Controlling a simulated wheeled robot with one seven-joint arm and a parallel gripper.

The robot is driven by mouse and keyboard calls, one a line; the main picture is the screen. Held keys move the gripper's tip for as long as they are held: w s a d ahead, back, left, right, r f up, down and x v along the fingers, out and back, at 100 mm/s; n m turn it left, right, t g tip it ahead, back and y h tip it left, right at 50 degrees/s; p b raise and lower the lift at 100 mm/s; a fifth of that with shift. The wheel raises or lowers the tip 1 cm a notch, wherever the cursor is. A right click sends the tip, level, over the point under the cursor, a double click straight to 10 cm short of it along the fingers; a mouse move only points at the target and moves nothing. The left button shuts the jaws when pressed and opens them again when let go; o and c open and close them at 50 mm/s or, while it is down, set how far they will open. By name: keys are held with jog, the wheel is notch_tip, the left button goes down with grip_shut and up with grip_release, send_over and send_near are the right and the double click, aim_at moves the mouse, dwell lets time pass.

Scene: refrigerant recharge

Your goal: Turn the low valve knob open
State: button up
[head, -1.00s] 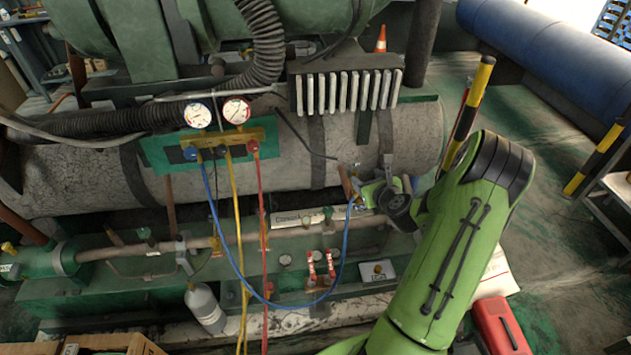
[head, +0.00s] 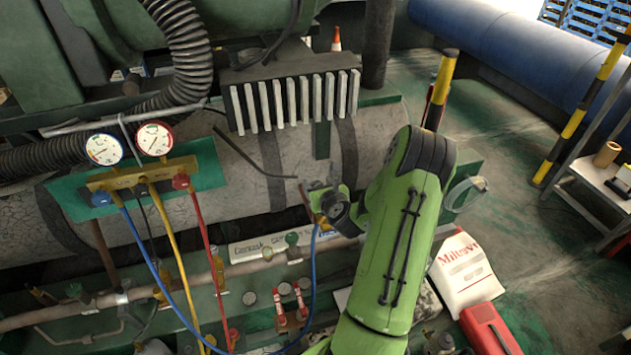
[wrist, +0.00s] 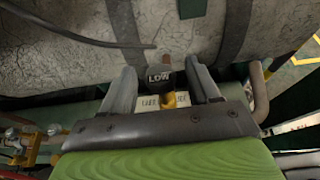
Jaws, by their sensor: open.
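A black piece lettered LOW (wrist: 159,75) sits above a yellow fitting (wrist: 168,99) in the wrist view. My gripper (wrist: 160,66) is open, with one grey finger on each side of the LOW piece; I cannot tell whether they touch it. In the head view my gripper (head: 324,198) is at the grey tank's front, by the upper end of the blue hose (head: 314,262), and my arm hides part of this spot. The gauge manifold (head: 145,176), with a blue knob (head: 101,198) and a red knob (head: 181,181), is well to the left of my gripper.
Two gauges (head: 104,149) top the manifold. A yellow hose (head: 176,265) and a red hose (head: 202,235) hang from it. A ribbed metal block (head: 295,98) is above my gripper. A white sack (head: 463,270) and a red case (head: 490,330) are on the floor at right.

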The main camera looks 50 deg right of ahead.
jog(key=shift+a+r, duration=0.1)
jog(key=shift+r, duration=0.05)
jog(key=shift+s, duration=0.1)
jog(key=shift+c, duration=0.5)
jog(key=c, duration=0.9)
jog(key=shift+c, duration=0.2)
